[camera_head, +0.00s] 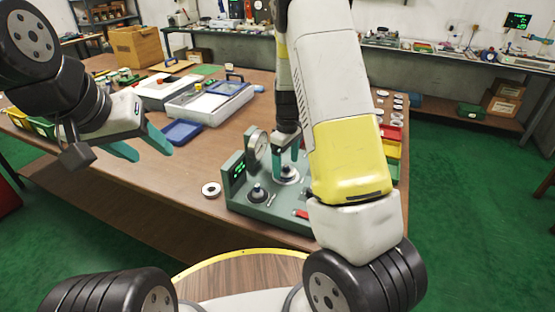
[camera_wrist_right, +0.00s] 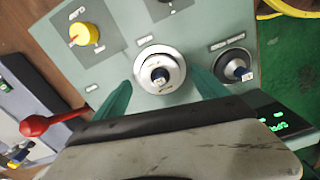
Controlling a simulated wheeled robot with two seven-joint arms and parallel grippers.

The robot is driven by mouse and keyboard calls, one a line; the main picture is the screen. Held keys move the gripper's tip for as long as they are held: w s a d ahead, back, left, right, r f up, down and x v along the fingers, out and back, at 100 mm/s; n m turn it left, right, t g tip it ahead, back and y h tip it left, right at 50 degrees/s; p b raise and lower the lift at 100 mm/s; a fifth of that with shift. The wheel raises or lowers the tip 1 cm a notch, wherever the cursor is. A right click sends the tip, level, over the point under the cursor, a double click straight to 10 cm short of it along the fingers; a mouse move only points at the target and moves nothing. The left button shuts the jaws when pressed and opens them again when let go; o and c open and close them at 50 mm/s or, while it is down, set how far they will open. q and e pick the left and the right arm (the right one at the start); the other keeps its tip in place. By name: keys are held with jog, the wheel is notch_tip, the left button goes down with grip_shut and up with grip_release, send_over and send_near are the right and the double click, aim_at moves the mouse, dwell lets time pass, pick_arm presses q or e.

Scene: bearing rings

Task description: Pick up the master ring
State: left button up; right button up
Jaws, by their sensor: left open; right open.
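A silvery ring (camera_wrist_right: 160,70), which looks like the master ring, sits around a dark post with a pale top on the green gauge fixture (camera_head: 232,200). In the head view the same ring (camera_head: 288,177) shows low between the fingers of my right gripper (camera_head: 287,164). In the right wrist view my right gripper (camera_wrist_right: 160,80) is open, with one teal finger on each side of the ring. I cannot tell whether the fingers touch it. My left gripper (camera_head: 144,150) is open and empty above the table at the left.
A loose ring (camera_head: 211,189) lies left of the fixture. A second post (camera_wrist_right: 236,66), a yellow knob (camera_wrist_right: 84,34) and a red-balled lever (camera_wrist_right: 34,125) stand near the right gripper. A dial gauge (camera_head: 257,147) rises beside it. Blue tray (camera_head: 183,132) is behind.

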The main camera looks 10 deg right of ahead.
notch_tip(320, 180, down, 2)
jog(key=shift+f, duration=0.1)
grip_shut()
dwell(0.4)
